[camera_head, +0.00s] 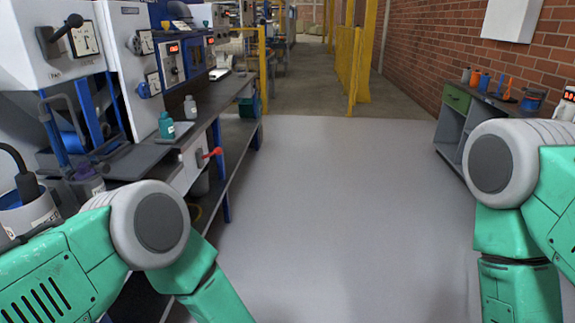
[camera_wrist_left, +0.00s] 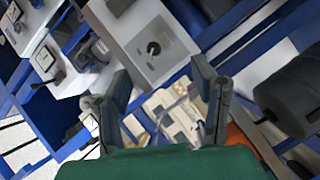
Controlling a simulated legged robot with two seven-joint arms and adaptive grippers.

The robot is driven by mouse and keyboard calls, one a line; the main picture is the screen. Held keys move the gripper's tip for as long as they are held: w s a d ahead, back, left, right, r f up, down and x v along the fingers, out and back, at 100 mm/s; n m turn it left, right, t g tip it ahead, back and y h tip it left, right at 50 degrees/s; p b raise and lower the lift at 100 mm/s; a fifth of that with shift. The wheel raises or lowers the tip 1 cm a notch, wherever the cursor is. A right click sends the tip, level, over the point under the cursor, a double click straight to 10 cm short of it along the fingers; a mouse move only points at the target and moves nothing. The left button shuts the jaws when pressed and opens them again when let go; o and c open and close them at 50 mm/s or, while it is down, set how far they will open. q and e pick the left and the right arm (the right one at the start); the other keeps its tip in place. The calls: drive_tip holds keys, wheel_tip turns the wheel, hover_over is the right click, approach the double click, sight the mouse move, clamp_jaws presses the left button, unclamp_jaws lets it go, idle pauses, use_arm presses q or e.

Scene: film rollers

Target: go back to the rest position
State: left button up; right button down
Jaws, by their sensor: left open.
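My left gripper (camera_wrist_left: 160,105) shows in the left wrist view with its two dark fingers spread apart. It is open and nothing is held between the fingers. Beyond it are a white panel with a black knob (camera_wrist_left: 153,48) and blue frame parts. In the head view my green and white left arm comes in at the lower left and bends downward, and its gripper is out of the picture. My right arm shows at the right edge, also bent downward, and its gripper is not in view.
A machine bench (camera_head: 212,100) runs along the left, with a teal bottle (camera_head: 166,126), a grey bottle (camera_head: 190,107) and a red-handled lever (camera_head: 211,154). A grey cabinet (camera_head: 452,125) stands at the right before a brick wall. The grey floor (camera_head: 335,190) between is clear. Yellow barriers (camera_head: 357,60) stand farther back.

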use_arm(q)
drive_tip(key=s+a+f+m+g+h, duration=0.25)
drive_tip(key=s+f+m+h, duration=0.65)
drive_tip(key=m, duration=0.8)
drive_tip(key=s+a+r+m+g+h, duration=0.1)
drive_tip(key=s+m+g+h, duration=0.1)
drive_tip(key=s, duration=0.6)
drive_tip(key=s+a+r+m+g+h, duration=0.1)
drive_tip(key=s+r+m+g, duration=0.1)
drive_tip(key=s+m, duration=0.3)
drive_tip(key=shift+s+a+m+g+h, duration=0.35)
drive_tip(key=shift+s+g, duration=0.5)
drive_tip(key=shift+s, duration=1.1)
drive_tip(key=shift+a, duration=0.3)
drive_tip(key=shift+d, duration=0.15)
